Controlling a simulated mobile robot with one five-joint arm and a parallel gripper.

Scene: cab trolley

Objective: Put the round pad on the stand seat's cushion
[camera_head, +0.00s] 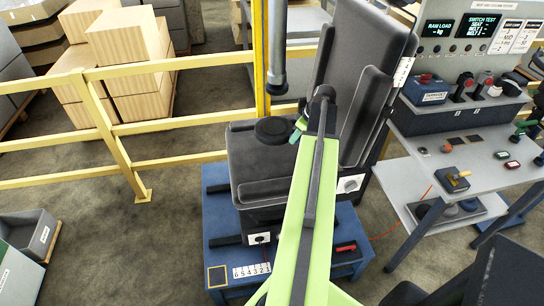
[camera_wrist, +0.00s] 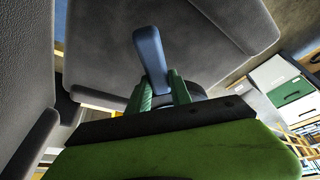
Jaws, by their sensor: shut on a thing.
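The round pad (camera_head: 273,130) is a dark disc over the rear part of the grey seat cushion (camera_head: 258,165), on the stand. My gripper (camera_head: 298,131) has green fingers and is at the pad's right edge. In the wrist view my gripper (camera_wrist: 160,92) is shut on a blue-grey upright piece (camera_wrist: 150,55), apparently part of the pad. A dark rounded part of the pad (camera_wrist: 196,91) shows just behind the fingers. Whether the pad touches the cushion or hovers above it, I cannot tell. My arm hides part of the seat's right side.
The tall backrest (camera_head: 340,75) rises right of the pad. The blue stand base (camera_head: 222,250) is below. A yellow railing (camera_head: 95,125) runs behind and left. A test bench (camera_head: 450,160) with switches stands at the right. Open floor lies left of the stand.

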